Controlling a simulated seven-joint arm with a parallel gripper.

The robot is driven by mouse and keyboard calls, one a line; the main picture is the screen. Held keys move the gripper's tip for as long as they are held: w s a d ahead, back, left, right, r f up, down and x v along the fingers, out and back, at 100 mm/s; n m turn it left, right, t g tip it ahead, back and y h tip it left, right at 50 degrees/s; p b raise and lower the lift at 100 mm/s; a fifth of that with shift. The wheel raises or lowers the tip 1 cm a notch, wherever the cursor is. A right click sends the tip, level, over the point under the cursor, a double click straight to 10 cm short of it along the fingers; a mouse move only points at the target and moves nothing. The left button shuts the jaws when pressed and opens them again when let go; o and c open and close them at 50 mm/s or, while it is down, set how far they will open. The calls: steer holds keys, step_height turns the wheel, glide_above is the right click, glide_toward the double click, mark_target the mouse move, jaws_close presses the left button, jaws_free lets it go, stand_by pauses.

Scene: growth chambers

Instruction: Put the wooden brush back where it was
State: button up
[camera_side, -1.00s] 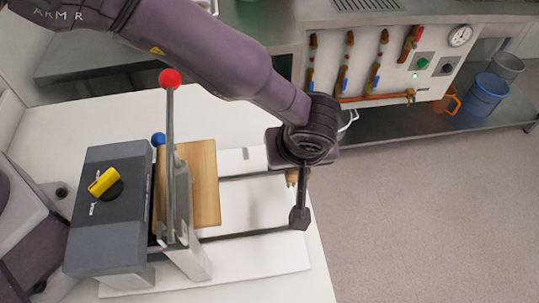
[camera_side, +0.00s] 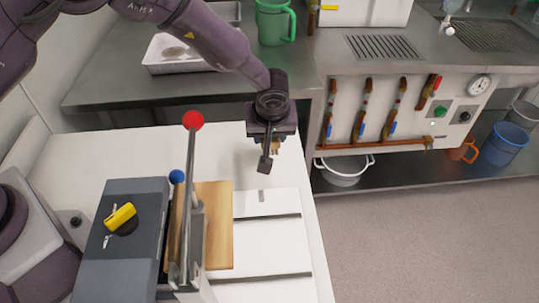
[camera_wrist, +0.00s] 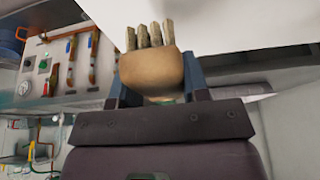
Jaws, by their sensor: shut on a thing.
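The wooden brush fills the upper middle of the wrist view, with a tan body (camera_wrist: 151,72) and pale, clumped bristles pointing away from my wrist. My gripper (camera_wrist: 154,88) is shut on it, with blue-grey fingers on both sides. In the side view my gripper (camera_side: 268,150) hangs above the far right part of the white table (camera_side: 130,150). Only a small tan bit of the brush (camera_side: 276,146) shows there, partly hidden by the gripper. The brush appears clear of the table.
A grey machine (camera_side: 125,240) with a yellow knob stands left, beside a red-balled lever (camera_side: 190,180) and wooden board (camera_side: 218,225). A steel counter (camera_side: 110,90) holds a white tray (camera_side: 170,58) and green jug (camera_side: 274,24). A white pot (camera_side: 343,172) sits on the lower shelf.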

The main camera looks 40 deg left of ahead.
steer(key=shift+f, duration=3.1)
steer(key=shift+f, duration=0.1)
steer(key=o, duration=0.9)
